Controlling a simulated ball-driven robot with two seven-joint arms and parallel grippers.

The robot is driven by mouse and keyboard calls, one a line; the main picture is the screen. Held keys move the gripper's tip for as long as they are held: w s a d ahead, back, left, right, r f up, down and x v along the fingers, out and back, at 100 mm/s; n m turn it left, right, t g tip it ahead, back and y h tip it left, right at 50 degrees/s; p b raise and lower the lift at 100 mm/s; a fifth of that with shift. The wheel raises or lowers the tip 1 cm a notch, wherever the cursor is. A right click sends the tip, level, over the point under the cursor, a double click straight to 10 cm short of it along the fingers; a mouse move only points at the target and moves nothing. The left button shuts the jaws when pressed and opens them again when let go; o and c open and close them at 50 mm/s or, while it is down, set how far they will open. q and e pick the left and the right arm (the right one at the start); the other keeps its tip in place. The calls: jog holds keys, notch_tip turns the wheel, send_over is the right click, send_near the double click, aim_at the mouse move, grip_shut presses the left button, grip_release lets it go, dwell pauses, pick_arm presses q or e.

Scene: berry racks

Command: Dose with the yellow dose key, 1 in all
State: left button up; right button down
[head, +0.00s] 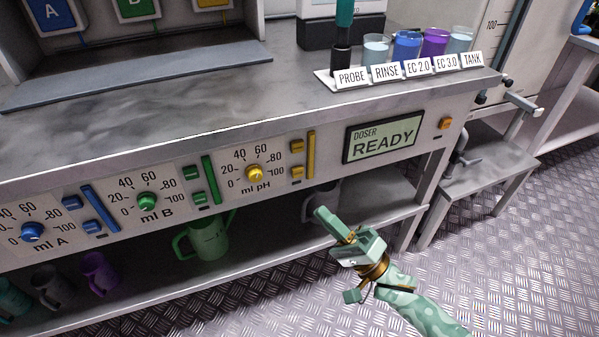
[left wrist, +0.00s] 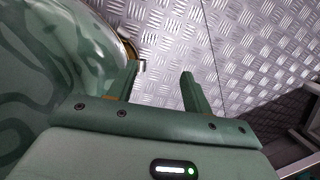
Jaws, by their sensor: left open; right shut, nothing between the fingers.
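Two small yellow keys, an upper one (head: 297,146) and a lower one (head: 297,172), sit on the doser's front panel between the yellow knob (head: 255,172) of the "ml pH" dial and a yellow bar (head: 311,154). I cannot tell from their faces which one doses. The doser display (head: 383,139) reads "DOSER READY". My right gripper (head: 325,217) is shut and empty, below and slightly right of the yellow keys, apart from the panel. My left gripper (left wrist: 161,88) is open and empty in the left wrist view, over the metal floor; it is outside the head view.
Blue and green dials with their own keys (head: 195,185) lie left on the panel. An orange button (head: 445,123) sits right of the display. Jugs (head: 207,240) stand on the shelf below. Labelled cups (head: 407,45) stand on the bench top.

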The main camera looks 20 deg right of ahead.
jog(key=b, duration=0.4)
send_near(298, 172)
jog(key=w+a+r, duration=0.1)
jog(key=a+r, duration=0.3)
pick_arm(q)
jog(key=w+r+t, duration=0.1)
jog(key=w+r, duration=0.6)
jog(key=w, duration=0.2)
jog(key=shift+w+r+m+t+y, duration=0.3)
jog(key=shift+r+m+t+y, duration=0.05)
jog(key=shift+m+t+y, duration=0.05)
pick_arm(e)
jog(key=shift+w+d, duration=0.15)
jog(key=shift+w, duration=0.65)
jog(key=shift+w+r, duration=0.1)
jog(key=shift+w, duration=0.3)
